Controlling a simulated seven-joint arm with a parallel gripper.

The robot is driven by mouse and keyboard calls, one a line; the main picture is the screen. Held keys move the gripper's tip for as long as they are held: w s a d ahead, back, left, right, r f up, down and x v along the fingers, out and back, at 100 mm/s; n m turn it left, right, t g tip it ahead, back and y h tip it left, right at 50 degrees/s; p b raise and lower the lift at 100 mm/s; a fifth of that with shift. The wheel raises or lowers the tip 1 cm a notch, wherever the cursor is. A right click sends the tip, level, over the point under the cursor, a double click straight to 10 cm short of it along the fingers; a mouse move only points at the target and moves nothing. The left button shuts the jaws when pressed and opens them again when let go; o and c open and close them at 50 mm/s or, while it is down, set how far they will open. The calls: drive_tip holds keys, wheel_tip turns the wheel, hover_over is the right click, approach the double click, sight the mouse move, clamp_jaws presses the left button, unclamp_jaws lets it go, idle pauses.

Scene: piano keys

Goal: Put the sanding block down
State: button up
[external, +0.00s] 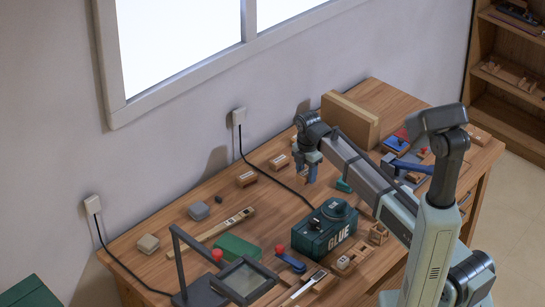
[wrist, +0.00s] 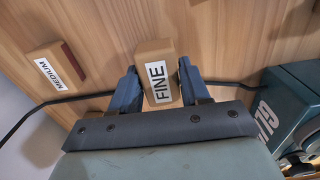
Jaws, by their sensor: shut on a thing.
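My gripper (external: 308,170) is shut on a tan sanding block (wrist: 154,52) labelled "FINE". In the wrist view the block sits between the two blue fingers (wrist: 157,85), its label facing the camera. In the external view the fingers mostly hide the block, and I cannot tell whether it touches the table. A second sanding block (wrist: 55,68), labelled "MEDIUM" with a reddish-brown face, lies left of my gripper in the wrist view. Two similar blocks, one nearer (external: 247,179) and one farther (external: 279,162), lie left of my gripper in the external view.
A green GLUE box (external: 322,232) stands in front of my gripper. A black cable (external: 268,174) crosses the wooden table (external: 222,187). Bare wood shows around the blocks; tools crowd the right and front.

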wheel_tip(320, 180, up, 6)
drive_tip(key=shift+f, duration=0.1)
drive_tip(key=shift+w+d+r, duration=0.2)
drive_tip(key=shift+r, duration=0.1)
drive_tip(key=w+d+r+m, duration=0.1)
drive_tip(key=w+d+r, duration=0.1)
drive_tip(key=w+d, duration=0.4)
wheel_tip(320, 180, up, 11)
drive_tip(key=n, duration=0.1)
hover_over(351, 105)
drive_tip(key=shift+f, duration=4.75)
